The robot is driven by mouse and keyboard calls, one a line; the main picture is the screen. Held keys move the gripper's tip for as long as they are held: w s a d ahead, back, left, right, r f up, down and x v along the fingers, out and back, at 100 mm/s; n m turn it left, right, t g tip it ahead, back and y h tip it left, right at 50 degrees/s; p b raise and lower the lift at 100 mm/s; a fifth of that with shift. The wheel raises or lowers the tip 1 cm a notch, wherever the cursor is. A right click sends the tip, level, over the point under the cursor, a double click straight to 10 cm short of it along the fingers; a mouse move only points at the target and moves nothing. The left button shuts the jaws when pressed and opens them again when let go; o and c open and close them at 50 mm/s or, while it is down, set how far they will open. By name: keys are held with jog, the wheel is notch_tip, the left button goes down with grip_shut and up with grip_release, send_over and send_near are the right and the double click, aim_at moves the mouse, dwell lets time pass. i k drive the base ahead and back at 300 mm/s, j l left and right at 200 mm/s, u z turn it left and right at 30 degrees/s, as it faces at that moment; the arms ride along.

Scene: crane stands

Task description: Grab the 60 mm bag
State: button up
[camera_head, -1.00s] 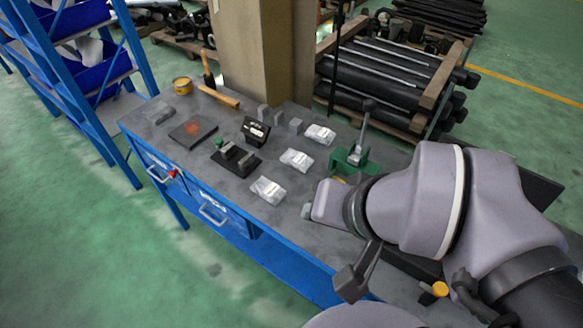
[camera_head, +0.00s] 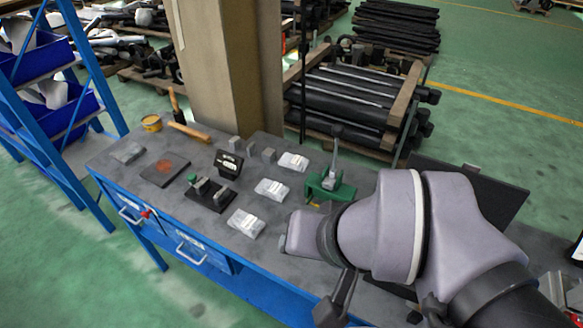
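Three clear bags with white labels lie in a slanting row on the grey bench top: a near bag (camera_head: 246,223), a middle bag (camera_head: 272,189) and a far bag (camera_head: 293,161). The labels are too small to read, so I cannot tell which is the 60 mm bag.
A green vise-like tool (camera_head: 331,184) stands right of the bags. A black display block (camera_head: 229,164), a dark fixture (camera_head: 208,194), small grey blocks (camera_head: 268,155) and a hammer (camera_head: 187,127) stand on the bench (camera_head: 160,199). A pillar (camera_head: 228,70) rises behind.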

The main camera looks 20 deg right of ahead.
aim_at(299, 163)
jog(key=i+j+z, duration=0.3)
jog(key=j+z, duration=0.3)
jog(key=i+j+z, duration=0.3)
jog(key=j, duration=0.2)
jog(key=j+z, duration=0.6)
jog(key=j, duration=0.25)
